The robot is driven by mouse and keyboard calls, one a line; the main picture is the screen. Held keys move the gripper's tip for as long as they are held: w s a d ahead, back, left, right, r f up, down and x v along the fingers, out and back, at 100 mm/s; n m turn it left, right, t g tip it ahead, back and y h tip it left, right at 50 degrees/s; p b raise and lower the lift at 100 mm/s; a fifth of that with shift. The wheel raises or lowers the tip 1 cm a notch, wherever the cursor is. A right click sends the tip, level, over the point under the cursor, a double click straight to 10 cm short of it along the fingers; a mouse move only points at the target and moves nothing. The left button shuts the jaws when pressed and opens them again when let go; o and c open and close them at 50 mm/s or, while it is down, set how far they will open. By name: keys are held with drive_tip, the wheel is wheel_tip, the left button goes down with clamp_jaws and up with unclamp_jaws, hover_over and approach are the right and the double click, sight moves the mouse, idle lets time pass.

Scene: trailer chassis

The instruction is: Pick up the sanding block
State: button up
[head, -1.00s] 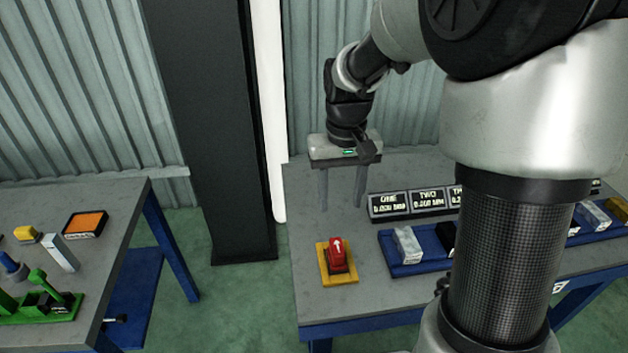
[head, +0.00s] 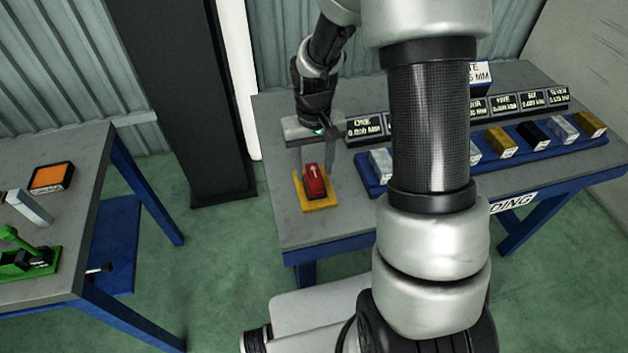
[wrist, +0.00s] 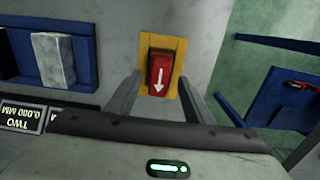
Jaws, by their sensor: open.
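The likely sanding block is a red block with a white arrow (head: 314,181), resting on a yellow base (head: 322,204) at the left end of the grey table. In the wrist view the red block (wrist: 160,76) sits on its yellow base (wrist: 149,42), and its arrow points toward the gripper body. My gripper (head: 313,165) is open and empty, close by the red block. In the wrist view its fingers (wrist: 158,82) are apart, one to each side of the block's near end. I cannot tell their exact height above the table.
A blue tray (head: 369,186) of several coloured blocks lies to the right, behind it a row of black number signs (head: 366,127). A second table (head: 60,240) with a green fixture (head: 28,262) stands at the left, across a floor gap. My arm hides the table's middle.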

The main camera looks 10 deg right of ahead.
sight(314, 171)
drive_tip(key=shift+f, duration=1.45)
clamp_jaws()
drive_tip(key=shift+w, duration=0.1)
drive_tip(key=shift+r, duration=0.1)
wheel_tip(314, 171, up, 10)
drive_tip(key=shift+p, duration=0.5)
